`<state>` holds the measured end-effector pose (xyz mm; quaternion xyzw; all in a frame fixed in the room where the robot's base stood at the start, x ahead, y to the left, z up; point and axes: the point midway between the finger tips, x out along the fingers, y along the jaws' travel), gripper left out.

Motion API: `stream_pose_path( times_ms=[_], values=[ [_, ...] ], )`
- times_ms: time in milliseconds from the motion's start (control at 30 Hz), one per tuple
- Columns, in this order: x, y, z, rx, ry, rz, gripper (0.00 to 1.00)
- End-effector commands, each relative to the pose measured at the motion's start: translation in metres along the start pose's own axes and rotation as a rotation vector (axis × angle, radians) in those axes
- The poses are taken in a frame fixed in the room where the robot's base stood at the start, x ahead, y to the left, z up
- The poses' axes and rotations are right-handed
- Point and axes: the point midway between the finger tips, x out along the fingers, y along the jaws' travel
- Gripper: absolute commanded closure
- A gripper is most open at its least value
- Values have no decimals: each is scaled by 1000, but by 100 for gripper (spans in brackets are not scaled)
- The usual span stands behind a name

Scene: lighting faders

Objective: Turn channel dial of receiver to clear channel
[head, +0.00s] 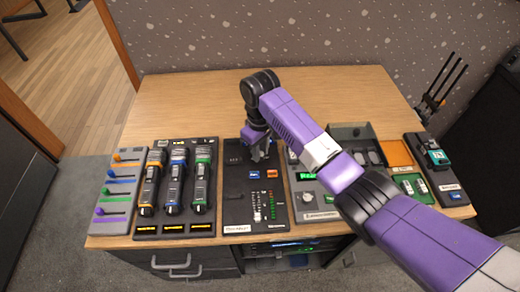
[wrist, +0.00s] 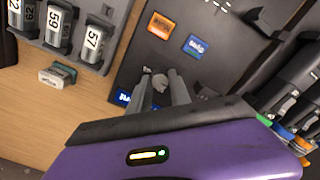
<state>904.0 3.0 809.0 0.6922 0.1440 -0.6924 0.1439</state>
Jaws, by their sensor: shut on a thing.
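The dial's marking and setting are too small to read. Small blue lit displays show beside the fingers.
Several handheld microphones (head: 174,180) in a rack stand left of the panel. A coloured slider board (head: 116,193) is further left. A grey unit (head: 318,206) and a green tray (head: 413,188) lie to the right. The wooden table (head: 190,95) is clear behind.

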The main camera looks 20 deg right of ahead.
Motion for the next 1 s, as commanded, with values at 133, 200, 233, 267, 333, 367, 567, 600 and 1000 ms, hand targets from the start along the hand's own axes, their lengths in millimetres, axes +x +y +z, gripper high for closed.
stream_pose_path(
  times_ms=[133, 200, 233, 267, 333, 367, 567, 600, 1000],
  values=[
    [-4, -1, 0, 85, -2, -2, 100],
    [-4, -2, 0, 139, -1, -2, 100],
    [-4, -2, 0, 164, -1, -2, 100],
    [-4, -2, 0, 190, -2, -1, 100],
    [-4, -2, 0, 255, -3, -2, 100],
    [-4, -2, 0, 283, -2, -2, 100],
    [-4, -2, 0, 475, -1, -1, 100],
    [-4, -2, 0, 512, -1, -2, 100],
    [-3, -1, -1, 893, 1, -1, 100]
  ],
)
